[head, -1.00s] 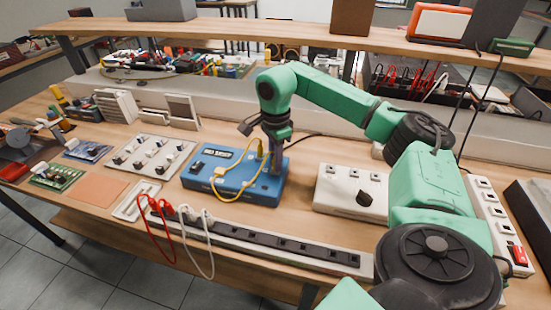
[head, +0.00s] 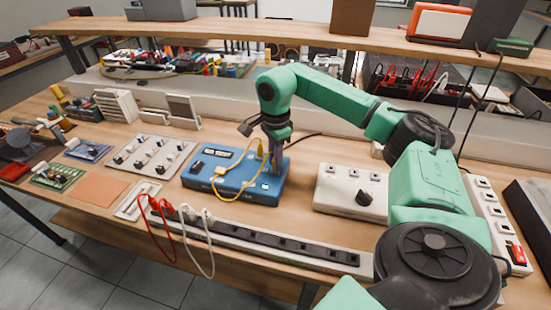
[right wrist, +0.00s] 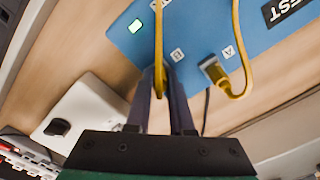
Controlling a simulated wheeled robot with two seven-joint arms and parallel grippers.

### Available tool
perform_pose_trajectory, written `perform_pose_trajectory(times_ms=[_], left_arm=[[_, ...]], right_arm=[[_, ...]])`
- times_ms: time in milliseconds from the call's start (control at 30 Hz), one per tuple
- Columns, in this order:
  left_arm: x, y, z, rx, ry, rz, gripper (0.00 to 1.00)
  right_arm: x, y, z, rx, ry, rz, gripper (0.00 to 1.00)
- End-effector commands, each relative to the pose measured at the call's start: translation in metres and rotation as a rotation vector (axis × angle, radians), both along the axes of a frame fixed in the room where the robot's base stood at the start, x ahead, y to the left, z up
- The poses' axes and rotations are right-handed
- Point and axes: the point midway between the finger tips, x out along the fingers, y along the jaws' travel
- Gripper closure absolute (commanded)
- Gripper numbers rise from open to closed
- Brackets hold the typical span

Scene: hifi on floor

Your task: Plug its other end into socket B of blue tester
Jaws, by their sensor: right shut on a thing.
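The blue tester (head: 235,196) lies on the bench. It also fills the top of the right wrist view (right wrist: 190,32), with labels A and B on its face. One plug of the yellow cable (head: 240,188) stands at socket A (right wrist: 213,70). My right gripper (head: 272,178) points down over the right part of the tester. In the right wrist view its fingers (right wrist: 160,85) are shut on the cable's other plug, beside label B. The fingers hide the plug's tip and the socket, so I cannot tell whether it is inserted. My left gripper is out of view.
A white box with a black knob (head: 350,190) stands right of the tester. A black socket strip (head: 285,243) with red and white leads runs along the front. A switch panel (head: 150,155) lies to the left. A shelf (head: 300,33) spans the back.

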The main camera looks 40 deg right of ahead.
Motion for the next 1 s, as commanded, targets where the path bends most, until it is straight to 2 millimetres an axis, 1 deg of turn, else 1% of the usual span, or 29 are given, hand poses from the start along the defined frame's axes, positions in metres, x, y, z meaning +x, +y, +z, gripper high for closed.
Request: perform_pose_trajectory(times_ms=[333, 367, 400, 433, 467, 733, 800, 867, 967, 1000], left_arm=[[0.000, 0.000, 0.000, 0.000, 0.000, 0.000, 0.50], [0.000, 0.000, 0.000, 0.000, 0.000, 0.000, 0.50], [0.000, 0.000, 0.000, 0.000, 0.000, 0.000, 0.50], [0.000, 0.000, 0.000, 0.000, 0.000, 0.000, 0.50], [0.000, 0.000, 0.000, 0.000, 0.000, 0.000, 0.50], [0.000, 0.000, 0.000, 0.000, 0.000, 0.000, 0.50], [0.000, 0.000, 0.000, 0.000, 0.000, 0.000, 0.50], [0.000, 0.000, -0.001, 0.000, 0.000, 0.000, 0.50], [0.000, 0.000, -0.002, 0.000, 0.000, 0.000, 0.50], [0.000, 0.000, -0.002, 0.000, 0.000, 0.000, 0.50]], right_arm=[[0.000, 0.000, 0.000, 0.000, 0.001, 0.000, 1.00], [0.000, 0.000, 0.000, 0.000, 0.001, 0.000, 0.76], [0.000, 0.000, 0.000, 0.000, 0.001, 0.000, 0.60], [0.000, 0.000, 0.000, 0.000, 0.001, 0.000, 0.49], [0.000, 0.000, 0.000, 0.000, 0.001, 0.000, 0.44], [0.000, 0.000, 0.000, 0.000, 0.001, 0.000, 0.44], [0.000, 0.000, 0.003, 0.000, 0.000, 0.000, 0.44], [0.001, 0.000, 0.010, 0.001, -0.002, 0.000, 0.44], [0.001, 0.000, 0.031, 0.001, -0.004, 0.001, 0.44], [0.002, 0.001, 0.043, 0.001, -0.005, 0.001, 0.44]])
